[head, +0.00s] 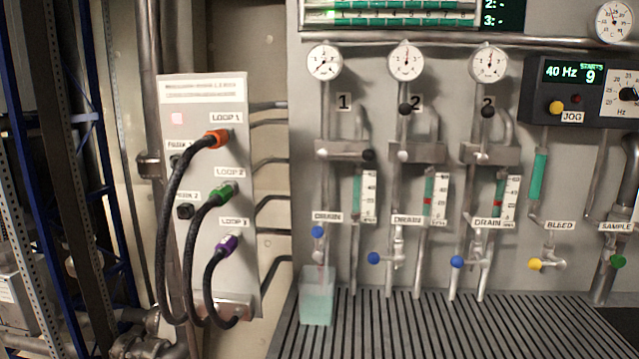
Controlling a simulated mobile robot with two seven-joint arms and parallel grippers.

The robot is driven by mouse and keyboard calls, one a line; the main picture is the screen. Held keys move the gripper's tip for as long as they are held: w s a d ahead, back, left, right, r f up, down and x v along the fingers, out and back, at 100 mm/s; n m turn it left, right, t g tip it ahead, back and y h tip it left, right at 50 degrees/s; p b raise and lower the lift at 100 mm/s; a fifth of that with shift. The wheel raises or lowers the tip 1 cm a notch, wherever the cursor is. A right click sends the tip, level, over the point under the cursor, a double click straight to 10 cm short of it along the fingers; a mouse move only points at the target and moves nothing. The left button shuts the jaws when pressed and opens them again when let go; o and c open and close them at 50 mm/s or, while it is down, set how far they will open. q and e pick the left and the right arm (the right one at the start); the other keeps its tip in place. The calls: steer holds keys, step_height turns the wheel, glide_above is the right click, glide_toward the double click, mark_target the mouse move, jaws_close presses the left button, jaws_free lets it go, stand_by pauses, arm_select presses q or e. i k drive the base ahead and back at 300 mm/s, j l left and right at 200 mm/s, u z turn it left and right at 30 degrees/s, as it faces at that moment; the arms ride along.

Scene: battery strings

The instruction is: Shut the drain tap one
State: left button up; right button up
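Drain tap one (318,232) has a blue knob and sits under the leftmost DRAIN label (327,217), below the gauge column marked 1. Its knob stands directly above the outlet pipe, in line with it. The blue knobs of the second drain tap (374,258) and third drain tap (457,262) stick out to the left instead. A clear container (317,303) with pale green liquid stands below tap one's outlet. I cannot tell whether liquid is flowing. Neither of my grippers is in view.
A pale box (204,255) with thick black cables (172,230) stands left of tap one. Gauges and pipes cover the wall above. A yellow bleed tap (535,264) and green sample tap (618,261) are at right. A slotted grate (440,330) lies below, mostly bare.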

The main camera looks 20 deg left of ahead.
mark_target(317, 232)
steer(key=j+z, duration=0.1)
steer(key=z, duration=1.05)
steer(key=k+j+z, duration=0.1)
steer(key=j+z, duration=0.3)
steer(key=k+j+z, duration=0.15)
steer(key=z, duration=0.2)
steer(key=k+j+z, duration=0.15)
steer(key=z, duration=0.25)
steer(key=k+j+z, duration=0.2)
steer(key=k+j, duration=0.15)
steer(key=k+j+z, duration=0.25)
steer(key=k, duration=0.25)
